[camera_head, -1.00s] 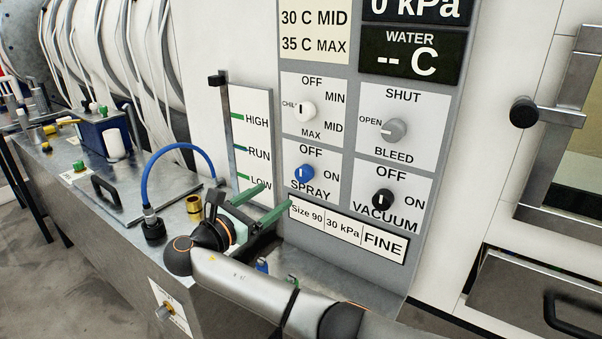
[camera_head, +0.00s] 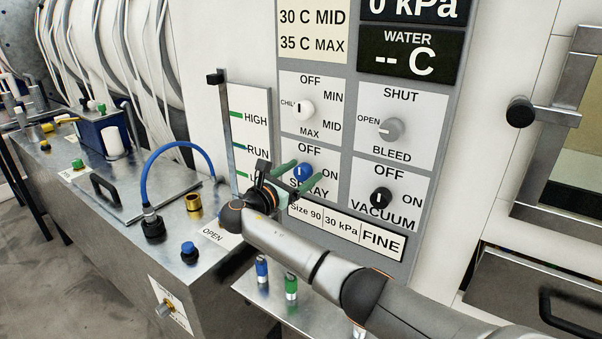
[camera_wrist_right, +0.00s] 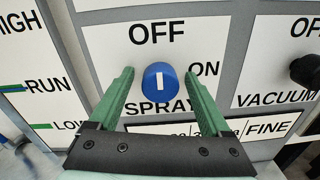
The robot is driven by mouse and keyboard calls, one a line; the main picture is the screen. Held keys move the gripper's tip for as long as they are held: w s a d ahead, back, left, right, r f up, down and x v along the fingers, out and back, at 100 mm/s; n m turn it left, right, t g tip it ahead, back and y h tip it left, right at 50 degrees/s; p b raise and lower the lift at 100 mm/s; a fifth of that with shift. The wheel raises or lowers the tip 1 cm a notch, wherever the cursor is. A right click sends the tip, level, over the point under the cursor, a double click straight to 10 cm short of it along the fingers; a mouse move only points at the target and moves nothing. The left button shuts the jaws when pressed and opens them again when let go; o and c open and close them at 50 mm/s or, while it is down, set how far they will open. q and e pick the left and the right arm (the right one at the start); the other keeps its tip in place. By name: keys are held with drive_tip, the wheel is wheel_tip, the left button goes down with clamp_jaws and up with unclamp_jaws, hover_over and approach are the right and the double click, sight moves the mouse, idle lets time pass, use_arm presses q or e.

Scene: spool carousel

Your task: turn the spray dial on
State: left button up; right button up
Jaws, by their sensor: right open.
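The spray dial is a round blue knob (camera_head: 303,172) on a white panel plate marked OFF, ON and SPRAY. In the right wrist view the blue knob (camera_wrist_right: 159,82) shows its white mark upright, pointing at OFF. My right gripper (camera_head: 298,178) is open, with its green fingers reaching toward the panel at the knob. In the wrist view the fingers (camera_wrist_right: 158,100) stand to the left and right of the knob, with a gap on each side. I cannot tell how far the tips are from the panel. My left gripper is not in view.
The black vacuum dial (camera_head: 381,199) is to the right, the chill dial (camera_head: 304,111) above, and the grey bleed dial (camera_head: 393,130) at upper right. A level slider (camera_head: 226,125) stands on the left. A blue hose (camera_head: 178,148) and blue button (camera_head: 189,251) are on the bench.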

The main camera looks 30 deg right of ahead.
clamp_jaws()
idle(0.7)
